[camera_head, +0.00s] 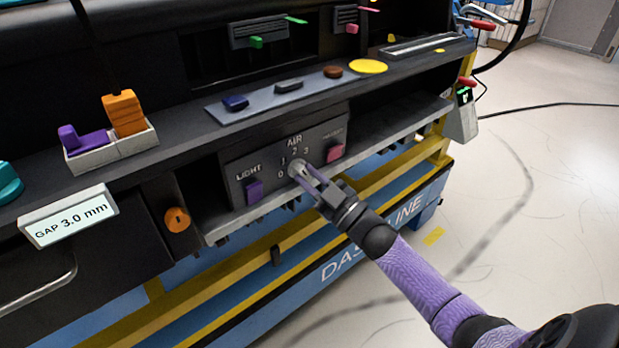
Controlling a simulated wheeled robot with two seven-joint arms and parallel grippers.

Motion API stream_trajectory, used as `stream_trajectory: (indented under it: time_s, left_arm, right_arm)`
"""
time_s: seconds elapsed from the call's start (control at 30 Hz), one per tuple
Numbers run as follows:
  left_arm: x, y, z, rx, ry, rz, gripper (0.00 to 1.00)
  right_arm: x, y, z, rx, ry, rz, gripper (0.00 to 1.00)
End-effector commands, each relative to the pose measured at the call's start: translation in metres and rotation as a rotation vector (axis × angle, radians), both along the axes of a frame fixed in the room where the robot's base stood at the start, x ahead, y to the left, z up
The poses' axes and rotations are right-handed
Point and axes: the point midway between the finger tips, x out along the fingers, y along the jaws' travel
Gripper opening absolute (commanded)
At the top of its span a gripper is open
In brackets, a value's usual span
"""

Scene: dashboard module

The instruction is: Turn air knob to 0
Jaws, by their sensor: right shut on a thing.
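The air knob (294,167) is a small light-grey dial on the dark control panel (240,165), below the label AIR and beside the marks 0, 1, 2 and 3. My right gripper (303,172) reaches in from the lower right and is shut on the knob. Its fingers cover part of the knob, so I cannot tell clearly which mark it points to. My left gripper is not in view.
A purple LIGHT button (253,192) sits left of the knob and a pink button (335,152) sits right. An orange knob (177,219) is farther left. A ledge above holds a grey tray (112,151) with purple and orange pieces. Floor at right is open.

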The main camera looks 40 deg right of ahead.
Motion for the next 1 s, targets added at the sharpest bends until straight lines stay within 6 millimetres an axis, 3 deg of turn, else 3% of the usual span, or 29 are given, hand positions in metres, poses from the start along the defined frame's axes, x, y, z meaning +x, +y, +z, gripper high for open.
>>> stream_trajectory:
  time_s: [0.53, 1.0]
  left_arm:
    - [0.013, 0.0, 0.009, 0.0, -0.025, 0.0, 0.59]
    - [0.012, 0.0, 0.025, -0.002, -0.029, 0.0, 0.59]
  right_arm:
    - [0.0, -0.002, 0.003, -0.517, -0.038, 0.0, 0.0]
    - [0.0, -0.003, 0.005, -0.907, -0.07, 0.0, 0.0]
